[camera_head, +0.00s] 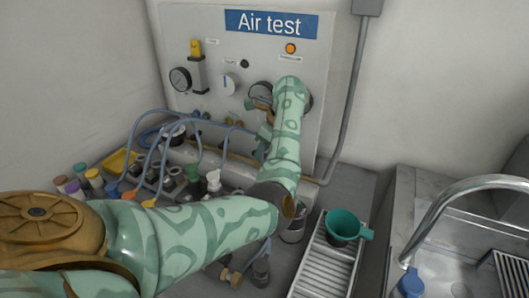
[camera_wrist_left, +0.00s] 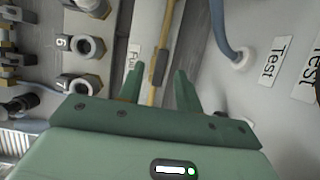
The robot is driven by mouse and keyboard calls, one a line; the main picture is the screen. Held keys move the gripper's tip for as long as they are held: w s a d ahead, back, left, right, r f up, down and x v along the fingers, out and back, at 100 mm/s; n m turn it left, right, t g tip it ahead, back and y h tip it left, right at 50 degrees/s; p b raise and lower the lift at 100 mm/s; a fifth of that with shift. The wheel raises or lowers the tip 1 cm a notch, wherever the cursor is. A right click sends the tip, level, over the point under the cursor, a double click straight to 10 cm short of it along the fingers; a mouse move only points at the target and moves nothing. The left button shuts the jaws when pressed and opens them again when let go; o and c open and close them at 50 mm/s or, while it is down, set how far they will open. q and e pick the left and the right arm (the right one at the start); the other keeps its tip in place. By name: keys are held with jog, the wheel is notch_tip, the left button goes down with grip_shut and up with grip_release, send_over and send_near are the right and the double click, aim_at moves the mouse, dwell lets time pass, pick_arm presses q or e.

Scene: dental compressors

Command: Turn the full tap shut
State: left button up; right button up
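A label reading "Full" (camera_wrist_left: 131,57) shows in the left wrist view, turned on its side. Beside it a thin brass-coloured pipe runs lengthwise, with a dark grey lever (camera_wrist_left: 158,67), which looks like the full tap, lying roughly along it. My left gripper (camera_wrist_left: 160,74) is open. Its two green fingers are apart on either side of the lever, with gaps on both sides; I cannot tell how deep the lever sits between them. In the head view my left arm reaches to the panel and mostly hides the gripper and the tap. My right gripper is not in view.
The "Air test" panel (camera_head: 232,60) carries gauges, a dial and an orange lamp (camera_head: 290,48). Blue hoses and several fittings crowd the bench at left. Numbered fittings (camera_wrist_left: 85,48) sit beside the fingers.

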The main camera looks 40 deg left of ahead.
pick_arm(q)
jog(key=shift+a+f, duration=0.15)
jog(key=shift+f, duration=0.15)
jog(key=shift+s, duration=0.1)
grip_shut()
